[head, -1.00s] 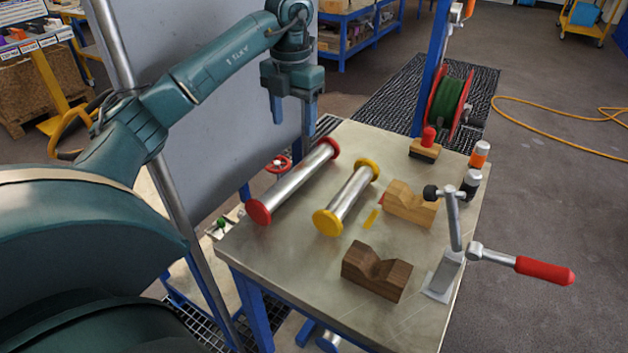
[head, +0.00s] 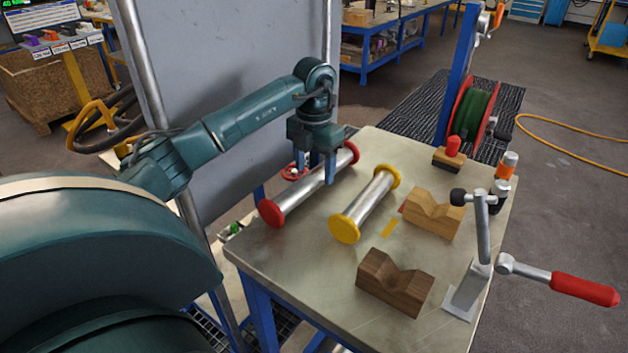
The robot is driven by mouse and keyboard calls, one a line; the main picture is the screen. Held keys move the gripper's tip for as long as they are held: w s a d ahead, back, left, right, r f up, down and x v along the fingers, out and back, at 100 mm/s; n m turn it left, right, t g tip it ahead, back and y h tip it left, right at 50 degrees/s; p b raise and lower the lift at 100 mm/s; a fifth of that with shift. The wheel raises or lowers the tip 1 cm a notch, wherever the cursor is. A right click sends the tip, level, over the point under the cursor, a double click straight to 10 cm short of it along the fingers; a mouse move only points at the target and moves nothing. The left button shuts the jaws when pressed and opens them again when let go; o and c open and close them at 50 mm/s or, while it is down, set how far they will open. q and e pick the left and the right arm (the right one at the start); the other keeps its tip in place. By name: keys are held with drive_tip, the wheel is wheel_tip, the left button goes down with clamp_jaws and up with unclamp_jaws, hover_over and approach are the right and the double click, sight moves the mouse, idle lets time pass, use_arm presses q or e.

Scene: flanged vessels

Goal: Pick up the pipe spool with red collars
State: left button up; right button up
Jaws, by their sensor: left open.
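The pipe spool with red collars (head: 300,191) lies on the table at its far left side, a silver tube with a red disc at each end. My left gripper (head: 316,176) points down over the middle of this spool with its two blue fingers open. The fingers hide part of the tube; I cannot tell whether they touch it. A second spool with yellow collars (head: 366,204) lies to its right, roughly parallel and apart. My right gripper is not in view.
On the table (head: 310,251) are a light wooden V-block (head: 433,216), a dark V-block (head: 394,284), a clamp with a red handle (head: 584,289), a red-knobbed stamp (head: 452,149) and small bottles (head: 506,166). A grey panel (head: 235,100) stands at the left.

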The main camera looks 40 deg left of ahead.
use_arm(q)
drive_tip(key=shift+a+f, duration=0.1)
drive_tip(key=shift+f, duration=1.3)
drive_tip(key=shift+c, duration=0.4)
clamp_jaws()
drive_tip(key=shift+w+r, duration=0.1)
drive_tip(key=shift+r, duration=0.05)
